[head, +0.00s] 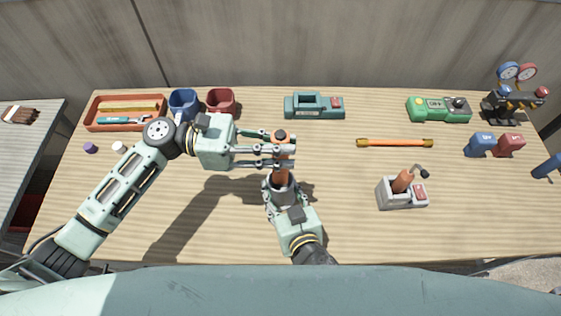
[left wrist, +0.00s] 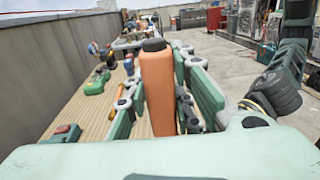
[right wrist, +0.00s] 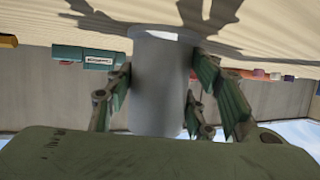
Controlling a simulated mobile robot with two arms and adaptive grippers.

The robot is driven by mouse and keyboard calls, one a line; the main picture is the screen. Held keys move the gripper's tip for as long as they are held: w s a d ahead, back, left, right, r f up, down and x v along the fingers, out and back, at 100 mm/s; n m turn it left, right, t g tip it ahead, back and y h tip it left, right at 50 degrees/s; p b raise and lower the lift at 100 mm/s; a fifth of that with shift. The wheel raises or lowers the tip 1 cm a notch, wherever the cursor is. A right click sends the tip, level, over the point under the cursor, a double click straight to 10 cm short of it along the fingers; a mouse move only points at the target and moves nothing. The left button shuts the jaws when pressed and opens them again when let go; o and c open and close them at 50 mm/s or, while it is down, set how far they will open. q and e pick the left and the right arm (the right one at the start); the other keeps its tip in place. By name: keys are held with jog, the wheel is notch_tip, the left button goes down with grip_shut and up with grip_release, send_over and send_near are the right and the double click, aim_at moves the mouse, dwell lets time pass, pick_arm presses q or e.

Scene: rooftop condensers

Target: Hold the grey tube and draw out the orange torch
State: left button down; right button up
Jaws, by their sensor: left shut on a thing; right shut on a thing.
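The orange torch (head: 280,176) has a dark cap and stands upright in the middle of the bench. My left gripper (head: 281,151) is shut on its upper part; the torch (left wrist: 157,92) also fills the space between the fingers in the left wrist view. The grey tube (head: 284,187) is directly below, and the torch's lower end appears to be inside its mouth. How deep it sits is hidden. My right gripper (head: 282,196) is shut on the tube. The right wrist view shows the tube (right wrist: 160,85) between the fingers.
An orange rod (head: 395,142) and a grey holder with an orange-handled tool (head: 402,193) lie to the right. A teal slotted box (head: 315,106), a blue cup (head: 183,103), a red cup (head: 221,101) and an orange tray (head: 96,123) stand behind.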

aim_at(281, 134)
pick_arm(q)
notch_tip(281, 134, up, 8)
jog(key=shift+r, duration=0.25)
pick_arm(e)
jog(key=shift+f, duration=0.1)
jog(key=o, duration=1.3)
jog(key=o, duration=0.4)
jog(key=shift+o, duration=0.2)
pick_arm(q)
jog(key=shift+f, duration=0.25)
pick_arm(e)
jog(key=shift+v, duration=4.6)
jog(key=shift+w, duration=0.15)
